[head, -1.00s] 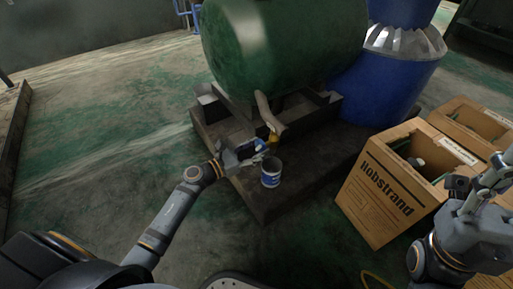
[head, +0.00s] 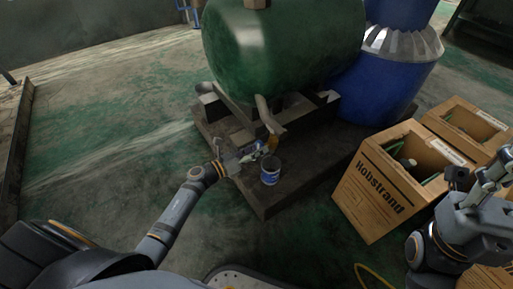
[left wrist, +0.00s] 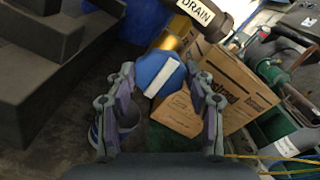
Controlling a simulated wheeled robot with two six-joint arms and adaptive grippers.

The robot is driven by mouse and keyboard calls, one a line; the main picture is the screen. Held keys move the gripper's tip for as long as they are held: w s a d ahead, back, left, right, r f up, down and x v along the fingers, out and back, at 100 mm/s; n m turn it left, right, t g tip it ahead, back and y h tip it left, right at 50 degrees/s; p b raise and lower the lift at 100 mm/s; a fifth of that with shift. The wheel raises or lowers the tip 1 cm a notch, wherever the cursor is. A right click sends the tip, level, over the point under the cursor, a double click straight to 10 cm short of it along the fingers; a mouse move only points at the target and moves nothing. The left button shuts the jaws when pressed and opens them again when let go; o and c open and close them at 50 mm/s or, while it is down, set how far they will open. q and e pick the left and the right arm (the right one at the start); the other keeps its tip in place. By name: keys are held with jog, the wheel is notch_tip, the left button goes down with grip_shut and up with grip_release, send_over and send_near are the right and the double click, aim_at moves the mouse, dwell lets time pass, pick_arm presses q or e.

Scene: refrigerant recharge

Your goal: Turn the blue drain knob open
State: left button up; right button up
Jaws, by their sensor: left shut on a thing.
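The blue drain knob (left wrist: 160,74) sits between the two fingers of my left gripper (left wrist: 160,88) in the left wrist view, with a pale bar across its face. My left gripper (head: 257,153) is shut on it beside the brass fitting (head: 270,143), below the green tank (head: 285,55). A black pipe with a white "DRAIN" label (left wrist: 196,10) shows above the knob. In the head view the gripper mostly hides the knob. My right gripper (head: 475,182) is at the right edge, away from the knob; its finger state is unclear.
A white-and-blue can (head: 269,173) stands on the dark plinth (head: 262,204) just right of and below my left gripper. A "Hobstrand" carton (head: 380,196) stands to the right, with another behind it. A blue tank (head: 385,80) stands at the back. The floor at left is clear.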

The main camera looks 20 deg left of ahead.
dwell(0.4)
pick_arm(q)
jog(key=o, duration=1.2)
jog(key=shift+c, duration=0.2)
jog(key=v, duration=1.2)
